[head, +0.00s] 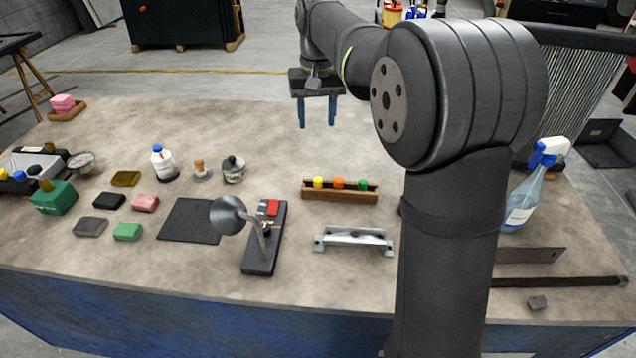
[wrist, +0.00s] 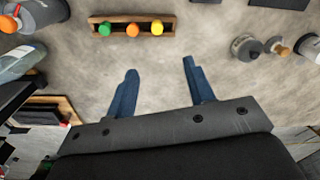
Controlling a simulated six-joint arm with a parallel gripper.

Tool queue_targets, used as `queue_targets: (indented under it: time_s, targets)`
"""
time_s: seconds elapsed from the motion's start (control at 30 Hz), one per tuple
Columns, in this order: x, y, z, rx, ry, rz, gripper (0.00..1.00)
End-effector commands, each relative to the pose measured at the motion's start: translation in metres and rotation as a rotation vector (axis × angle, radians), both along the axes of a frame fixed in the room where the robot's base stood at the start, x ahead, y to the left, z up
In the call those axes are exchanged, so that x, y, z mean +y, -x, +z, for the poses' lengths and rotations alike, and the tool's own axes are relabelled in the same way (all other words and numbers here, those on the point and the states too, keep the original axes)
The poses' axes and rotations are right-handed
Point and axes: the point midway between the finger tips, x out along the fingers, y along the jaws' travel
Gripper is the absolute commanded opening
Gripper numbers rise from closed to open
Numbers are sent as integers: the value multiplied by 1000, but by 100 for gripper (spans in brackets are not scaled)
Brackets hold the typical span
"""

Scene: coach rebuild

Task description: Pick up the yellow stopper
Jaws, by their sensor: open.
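The yellow stopper (head: 318,183) stands at the left end of a small wooden rack (head: 340,198), beside an orange stopper (head: 339,183) and a green stopper (head: 363,185). In the wrist view the yellow stopper (wrist: 157,27) is at the right end of the row, at the top of the picture. My gripper (head: 317,125) hangs fingers-down behind the rack, toward the bench's far edge. In the wrist view my gripper (wrist: 160,70) has its two blue fingers wide apart with nothing between them. It is apart from the stopper.
A spray bottle (head: 522,198) is at the right. Jars and several coloured blocks are at the left. The bench between gripper and rack is clear.

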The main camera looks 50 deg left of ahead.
Motion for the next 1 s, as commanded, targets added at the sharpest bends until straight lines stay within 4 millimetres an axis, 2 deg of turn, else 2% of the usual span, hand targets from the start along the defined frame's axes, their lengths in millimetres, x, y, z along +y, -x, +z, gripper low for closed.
queue_targets:
  time_s: [0.1, 0.27, 0.7, 0.8, 1.0]
  targets:
    - [0, 0, 0, 2, 1, -104, 49]
    - [0, 0, -9, 3, 3, -149, 49]
    - [0, 2, -99, 4, 5, -148, 49]
    - [1, 2, -112, 3, 3, -147, 49]
    - [0, 1, -125, 3, 3, -147, 49]
